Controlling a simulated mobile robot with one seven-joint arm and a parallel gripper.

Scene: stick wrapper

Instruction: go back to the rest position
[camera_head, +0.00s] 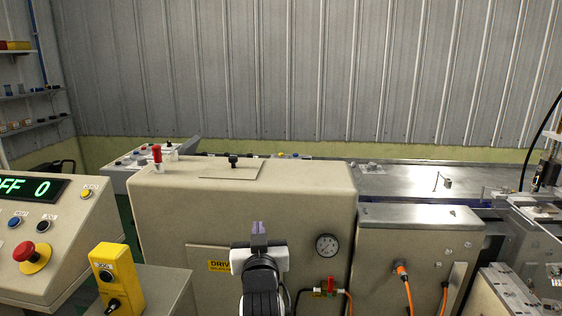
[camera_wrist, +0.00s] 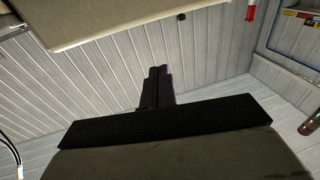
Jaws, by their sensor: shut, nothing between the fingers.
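My gripper (camera_head: 259,228) shows in the camera_head view at the lower middle, pointing up in front of the beige machine housing (camera_head: 300,203). Its two purple-grey fingers are together with nothing between them. In the camera_wrist view the dark fingers of my gripper (camera_wrist: 156,88) are side by side and closed, against the ribbed grey wall. My gripper appears apart from the knobs and panels, though its exact distance from the housing front is hard to tell.
At the left stands a console (camera_head: 62,225) with a red stop button (camera_head: 32,254) and a display reading "FF 0". A yellow switch box (camera_head: 116,281) is left of my arm. A pressure gauge (camera_head: 327,245) is to its right. A metal table (camera_head: 420,182) lies behind.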

